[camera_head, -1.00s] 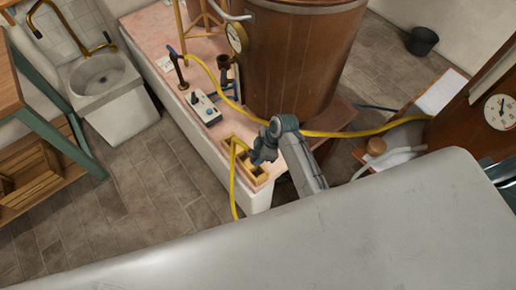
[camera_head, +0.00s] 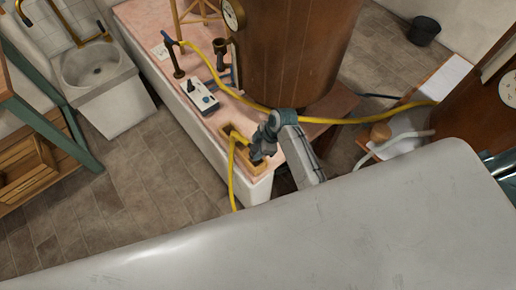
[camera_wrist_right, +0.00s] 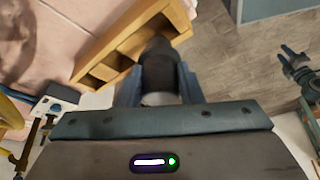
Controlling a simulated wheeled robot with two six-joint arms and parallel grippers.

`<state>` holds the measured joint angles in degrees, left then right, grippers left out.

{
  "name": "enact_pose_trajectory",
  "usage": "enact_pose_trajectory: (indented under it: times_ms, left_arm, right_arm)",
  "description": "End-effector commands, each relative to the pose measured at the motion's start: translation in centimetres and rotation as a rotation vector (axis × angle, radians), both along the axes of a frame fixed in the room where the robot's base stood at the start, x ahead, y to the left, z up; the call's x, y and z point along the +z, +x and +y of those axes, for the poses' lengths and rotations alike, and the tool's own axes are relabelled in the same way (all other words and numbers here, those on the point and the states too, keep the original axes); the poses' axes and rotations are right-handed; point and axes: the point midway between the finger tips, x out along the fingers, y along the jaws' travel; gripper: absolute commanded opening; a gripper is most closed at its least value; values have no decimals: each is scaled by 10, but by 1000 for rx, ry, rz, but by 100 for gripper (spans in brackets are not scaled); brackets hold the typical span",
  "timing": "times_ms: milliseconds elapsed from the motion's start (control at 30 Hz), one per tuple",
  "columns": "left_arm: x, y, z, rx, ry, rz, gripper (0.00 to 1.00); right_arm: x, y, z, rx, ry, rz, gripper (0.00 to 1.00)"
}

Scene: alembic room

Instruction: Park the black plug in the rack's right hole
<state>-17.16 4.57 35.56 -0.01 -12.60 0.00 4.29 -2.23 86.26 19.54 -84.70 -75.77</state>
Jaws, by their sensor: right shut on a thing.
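The rack (camera_head: 256,168) is a yellow wooden frame with square openings, at the near corner of the pink-topped counter. It also shows in the right wrist view (camera_wrist_right: 97,52). My right gripper (camera_head: 258,153) is over the rack's near end and hides part of it. In the wrist view the right gripper (camera_wrist_right: 158,88) is shut on the dark, round black plug (camera_wrist_right: 158,66). The plug overlaps the rack's end in that view; I cannot tell whether it is inside a hole. My left gripper does not show in the head view.
A yellow hose (camera_head: 231,180) loops from the rack down the counter's side. Another yellow hose (camera_head: 350,120) crosses behind my right arm. A white control box (camera_head: 201,96) stands behind the rack, near a large wooden vat (camera_head: 290,55). Open floor (camera_head: 150,165) lies left.

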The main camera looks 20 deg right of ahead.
Motion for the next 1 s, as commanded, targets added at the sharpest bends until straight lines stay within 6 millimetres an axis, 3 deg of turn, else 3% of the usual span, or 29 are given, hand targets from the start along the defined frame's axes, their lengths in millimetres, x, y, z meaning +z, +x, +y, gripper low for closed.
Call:
enact_pose_trajectory:
  times_ms: [1000]
  left_arm:
    - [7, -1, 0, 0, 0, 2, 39]
  right_arm:
    - [0, 0, -1, 0, 0, -1, 9]
